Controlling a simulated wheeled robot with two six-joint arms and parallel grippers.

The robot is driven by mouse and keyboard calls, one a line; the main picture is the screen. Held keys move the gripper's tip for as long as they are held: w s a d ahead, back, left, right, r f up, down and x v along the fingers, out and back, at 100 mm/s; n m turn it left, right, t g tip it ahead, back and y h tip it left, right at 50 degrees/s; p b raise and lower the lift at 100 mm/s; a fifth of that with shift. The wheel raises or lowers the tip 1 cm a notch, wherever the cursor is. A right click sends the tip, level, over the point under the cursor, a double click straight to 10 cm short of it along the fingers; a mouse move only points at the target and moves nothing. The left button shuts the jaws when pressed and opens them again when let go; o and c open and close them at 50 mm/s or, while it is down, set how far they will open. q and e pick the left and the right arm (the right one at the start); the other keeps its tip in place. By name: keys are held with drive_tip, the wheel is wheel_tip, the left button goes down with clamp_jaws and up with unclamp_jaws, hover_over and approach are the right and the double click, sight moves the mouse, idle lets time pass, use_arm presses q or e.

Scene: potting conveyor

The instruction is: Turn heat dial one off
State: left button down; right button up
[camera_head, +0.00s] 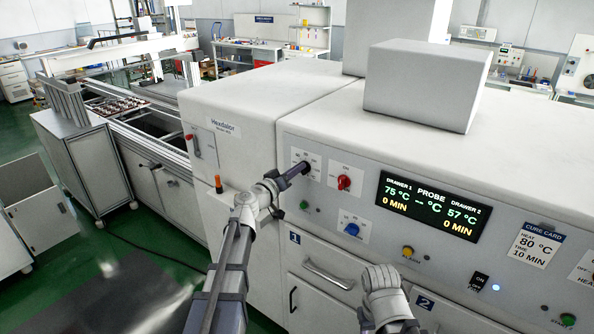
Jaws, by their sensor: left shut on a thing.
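My left gripper (303,168) reaches up to the left end of the grey oven's control panel. It is shut on a dial there, which the gripper hides almost fully, so its setting cannot be read. A white label plate (297,155) with small print shows around it. Beside it on the right is a red knob (344,182) on a plate marked ON. Below is a blue knob (351,229). Part of my right arm (385,295) shows low in the middle, in front of the drawers; its gripper is not visible.
The display (430,205) reads drawer 1 at 75 °C, drawer 2 at 57 °C, both 0 MIN. A cure card (537,247) reads 80 °C, 10 MIN. Drawer 1 has a handle (328,275) and looks closed. A green button (304,205) sits below the gripped dial.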

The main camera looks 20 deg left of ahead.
use_arm(q)
drive_tip(key=n, duration=0.7)
drive_tip(key=f+n, duration=0.1)
drive_tip(key=n, duration=0.3)
drive_tip(key=shift+a+b, duration=0.25)
drive_tip(key=shift+b, duration=0.15)
drive_tip(key=shift+n, duration=0.4)
drive_tip(key=c, duration=0.8)
unclamp_jaws()
drive_tip(key=shift+c, duration=0.2)
drive_tip(key=v, duration=0.7)
drive_tip(key=shift+s+a, duration=0.15)
drive_tip(key=shift+s, duration=0.15)
